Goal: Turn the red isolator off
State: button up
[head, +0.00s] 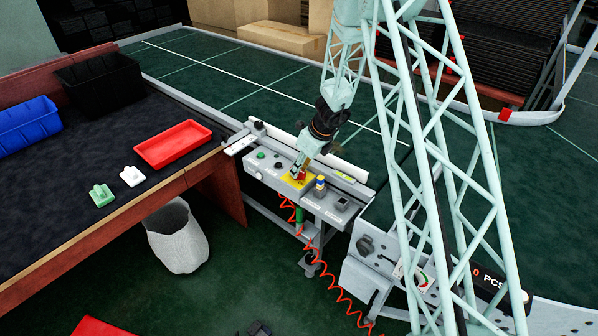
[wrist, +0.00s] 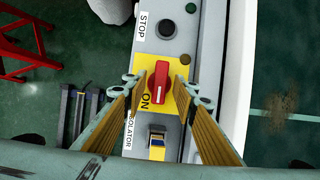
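The red isolator (wrist: 159,75) is a rotary knob on a yellow plate (wrist: 139,68) in the wrist view. Its handle runs nearly upright in the picture, tilted slightly, with its lower end near the word ON. My gripper (wrist: 158,84) is open, with one finger left and one finger right of the knob. Gaps show between the fingers and the knob, and I cannot tell whether the fingertips are level with it. In the head view my gripper (head: 300,168) points down at the grey control panel (head: 262,172), over the yellow plate, partly hiding the red knob (head: 297,176).
A black STOP button (wrist: 166,28) and a smaller green button (wrist: 191,7) lie beyond the knob in the wrist view. A white rail (wrist: 236,70) runs along the panel's right.

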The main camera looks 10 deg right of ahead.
jog(key=shift+w+f, duration=0.1)
jog(key=shift+f, duration=0.2)
jog(key=shift+c, duration=0.6)
jog(key=c, duration=0.7)
